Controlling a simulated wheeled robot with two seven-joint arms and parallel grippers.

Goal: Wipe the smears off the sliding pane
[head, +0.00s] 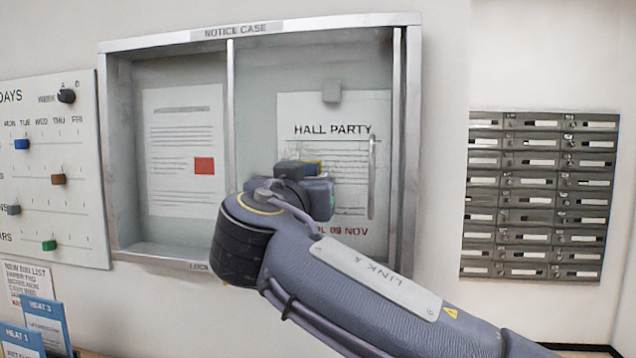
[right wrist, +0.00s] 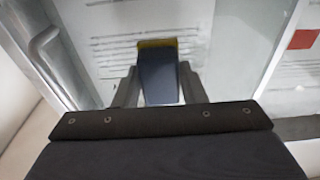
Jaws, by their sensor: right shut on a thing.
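The notice case (head: 262,32) hangs on the wall. Its sliding pane (head: 260,105) is on the right half, with an upright bar handle (head: 372,180), which also shows in the right wrist view (right wrist: 45,42). My right gripper (right wrist: 158,85) is shut on a dark blue block with a yellow edge (right wrist: 158,75), held at the pane in front of the poster's lower text. I cannot tell whether the block touches the glass. In the head view my wrist hides most of the gripper and block. My left gripper is not in view.
A HALL PARTY poster (head: 310,107) is behind the pane; a notice with a red square (head: 204,166) is in the left half. A day board (head: 75,190) with knobs is at left, blue leaflets (head: 45,325) below it, grey mailboxes (head: 540,195) at right.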

